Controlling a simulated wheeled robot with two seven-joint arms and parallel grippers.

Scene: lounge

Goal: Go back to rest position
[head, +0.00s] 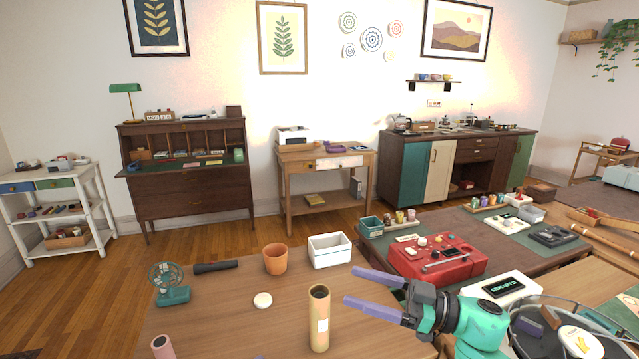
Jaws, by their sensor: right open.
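My right gripper (372,294) comes in from the lower right in the head view. Its two purple fingers are spread apart and point left, with nothing between them. The fingertips are to the right of an upright cardboard tube (319,335) with a white label, apart from it as far as I can tell.
The near wooden table (220,320) holds a teal fan (171,285), a black flashlight (215,267), a terracotta pot (275,259), a white box (330,249) and a white round lid (262,300). A red case (437,260) lies on the darker table at right. Open floor (90,260) is at left.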

